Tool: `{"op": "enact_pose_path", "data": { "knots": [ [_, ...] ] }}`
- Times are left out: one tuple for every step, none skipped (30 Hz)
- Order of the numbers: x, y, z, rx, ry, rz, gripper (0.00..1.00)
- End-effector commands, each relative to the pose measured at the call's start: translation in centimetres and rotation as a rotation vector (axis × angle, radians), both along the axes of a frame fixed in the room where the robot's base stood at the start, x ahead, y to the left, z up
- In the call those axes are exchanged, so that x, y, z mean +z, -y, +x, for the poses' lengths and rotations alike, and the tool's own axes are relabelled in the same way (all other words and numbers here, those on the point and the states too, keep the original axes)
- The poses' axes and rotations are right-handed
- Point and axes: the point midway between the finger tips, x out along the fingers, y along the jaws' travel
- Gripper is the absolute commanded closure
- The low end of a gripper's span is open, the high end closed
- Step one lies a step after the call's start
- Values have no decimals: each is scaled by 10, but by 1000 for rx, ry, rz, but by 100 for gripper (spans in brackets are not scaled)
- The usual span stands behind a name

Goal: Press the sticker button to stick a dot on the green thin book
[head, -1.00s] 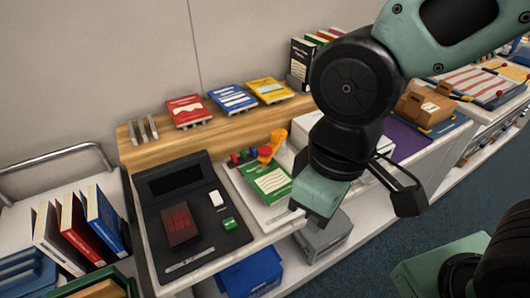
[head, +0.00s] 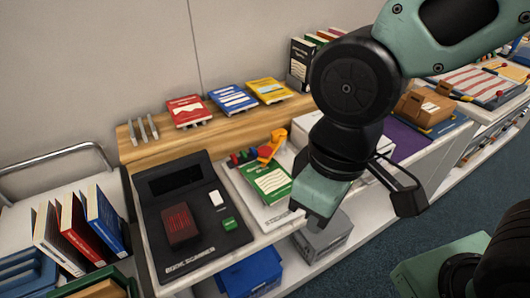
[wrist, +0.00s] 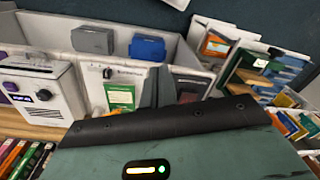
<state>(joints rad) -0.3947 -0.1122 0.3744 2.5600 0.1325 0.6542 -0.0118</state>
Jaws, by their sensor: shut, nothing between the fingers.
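The green thin book (head: 268,183) lies flat on the white sticker station (head: 282,214), in the middle of the head view. It also shows in the wrist view (wrist: 120,96), left of my fingers. An orange arm-like part (head: 278,137) with a red piece stands at the book's far edge. Small coloured knobs (head: 242,156) sit in a row beside it; I cannot tell which is the sticker button. My gripper (wrist: 158,86) is shut and empty. In the head view its teal body hangs right of the book, apart from it, with the fingertips hidden.
A black book scanner (head: 212,250) with a dark red book on it stands left of the station. Red, blue and yellow books (head: 232,98) lie on the wooden shelf behind. A trolley (head: 35,215) with upright books is at left. A blue bin (head: 250,275) sits below.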

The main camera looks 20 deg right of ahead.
Motion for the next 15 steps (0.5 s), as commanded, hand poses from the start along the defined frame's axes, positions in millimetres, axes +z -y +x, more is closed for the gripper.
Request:
{"op": "enact_pose_path", "data": {
  "knots": [
    [0,0,0,0,0,0,100],
    [0,0,0,0,0,0,100],
    [0,0,0,0,0,0,100],
    [0,0,0,0,0,0,100],
    [0,0,0,0,0,0,100],
    [0,0,0,0,0,0,100],
    [0,0,0,0,0,0,100],
    [0,0,0,0,0,0,100],
    [0,0,0,0,0,0,100],
    [0,0,0,0,0,0,100],
    [0,0,0,0,0,0,100],
    [0,0,0,-3,-1,1,100],
    [0,-1,1,-8,0,3,100],
    [0,-2,3,-18,-1,5,100],
    [0,-4,6,-37,-1,11,100]
  ]
}}
